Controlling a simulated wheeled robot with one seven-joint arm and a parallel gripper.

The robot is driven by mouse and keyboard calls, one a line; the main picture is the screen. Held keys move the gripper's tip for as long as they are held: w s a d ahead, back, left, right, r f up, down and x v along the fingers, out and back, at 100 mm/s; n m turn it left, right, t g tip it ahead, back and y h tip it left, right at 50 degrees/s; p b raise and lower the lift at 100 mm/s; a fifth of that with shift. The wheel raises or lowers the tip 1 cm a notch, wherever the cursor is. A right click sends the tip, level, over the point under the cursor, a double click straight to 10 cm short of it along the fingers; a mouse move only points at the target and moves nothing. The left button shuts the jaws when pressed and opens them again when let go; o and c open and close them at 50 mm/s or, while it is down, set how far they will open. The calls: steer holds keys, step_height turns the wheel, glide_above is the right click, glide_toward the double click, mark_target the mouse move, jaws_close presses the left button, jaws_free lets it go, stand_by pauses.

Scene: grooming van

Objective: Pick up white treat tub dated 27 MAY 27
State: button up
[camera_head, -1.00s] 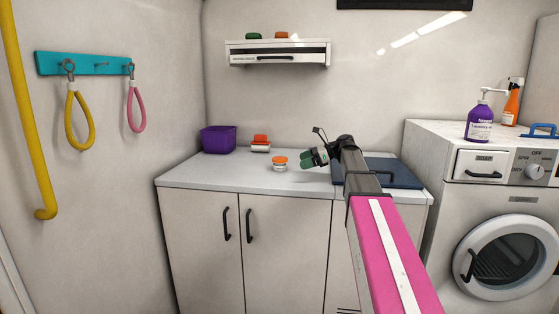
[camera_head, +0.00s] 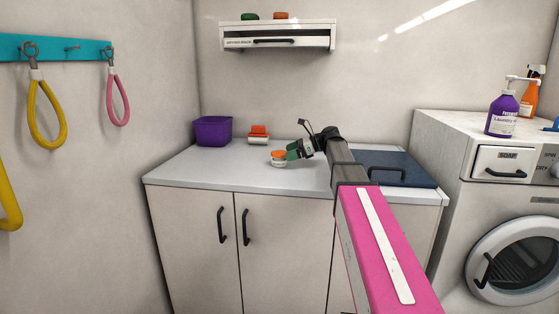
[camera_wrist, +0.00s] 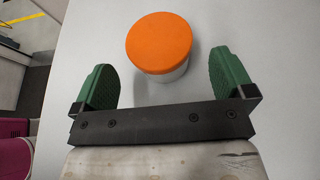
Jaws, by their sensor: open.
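A small white tub with an orange lid (camera_head: 278,158) stands upright on the grey counter. In the wrist view the tub (camera_wrist: 160,45) is seen from above, its lid filling the upper middle and a strip of white side below it. No date can be read on it. My gripper (camera_head: 290,153) is right beside the tub, on its right in the head view. In the wrist view my gripper (camera_wrist: 174,82) has its two green fingers wide apart, with the tub ahead of and partly between their tips. It is open and empty.
A purple bin (camera_head: 213,131) and another orange-topped white item (camera_head: 258,134) stand behind the tub. A dark blue mat (camera_head: 395,168) with a handle lies on the right of the counter (camera_head: 200,171). A wall shelf (camera_head: 278,36) hangs above, holding a green and an orange item.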

mark_target(279, 156)
steer(key=x, duration=0.5)
steer(key=c, duration=1)
